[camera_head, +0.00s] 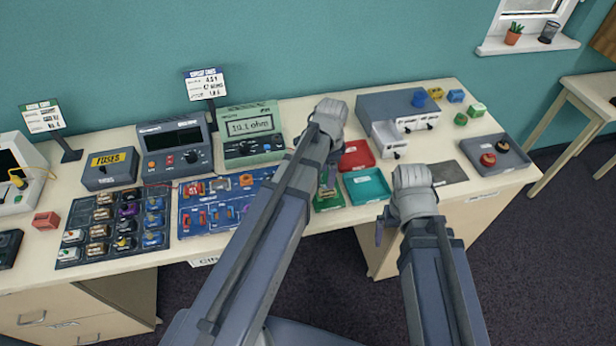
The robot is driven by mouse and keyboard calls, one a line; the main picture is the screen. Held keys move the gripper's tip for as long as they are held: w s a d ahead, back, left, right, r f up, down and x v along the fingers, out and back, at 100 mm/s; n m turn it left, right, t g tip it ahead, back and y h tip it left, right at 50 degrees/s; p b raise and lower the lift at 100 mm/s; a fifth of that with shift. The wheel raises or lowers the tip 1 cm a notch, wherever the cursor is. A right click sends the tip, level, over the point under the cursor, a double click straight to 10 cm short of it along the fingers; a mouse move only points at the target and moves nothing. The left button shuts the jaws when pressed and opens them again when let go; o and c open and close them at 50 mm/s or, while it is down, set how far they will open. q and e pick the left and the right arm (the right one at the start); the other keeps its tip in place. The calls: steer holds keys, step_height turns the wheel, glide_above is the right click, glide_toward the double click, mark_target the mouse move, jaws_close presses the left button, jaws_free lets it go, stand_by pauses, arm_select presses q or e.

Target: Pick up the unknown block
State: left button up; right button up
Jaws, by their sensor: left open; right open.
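I cannot tell which block is the unknown one. My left gripper (326,180) points down over the green tray (330,203), left of the teal tray. Its own arm partly hides it and the tray, and I cannot see clearly what lies between its fingers. My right gripper (381,228) is at the table's front edge, in front of the teal tray. It looks empty. Blocks of several colours sit in rows on the dark grid mat (76,219) at left. More parts, some orange, lie on the blue board (243,208).
A red tray (356,157) and a teal tray (367,186) lie mid-table. A meter reading 10.1 ohm (249,127) and a fuses box (109,168) stand behind.

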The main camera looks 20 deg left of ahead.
mark_target(327, 190)
arm_select(q)
steer(key=shift+w+a, duration=0.15)
steer(key=shift+a, duration=0.25)
steer(key=shift+d+f+b, duration=0.2)
steer(key=shift+f+b, duration=0.2)
steer(key=shift+b, duration=0.15)
steer(key=shift+a+f+b, duration=0.1)
steer(key=shift+f+b, duration=0.8)
steer(key=shift+f, duration=0.05)
steer(key=shift+r, duration=0.1)
steer(key=f+b, duration=0.5)
steer(key=shift+d+f, duration=0.15)
steer(key=shift+d, duration=0.25)
jaws_close()
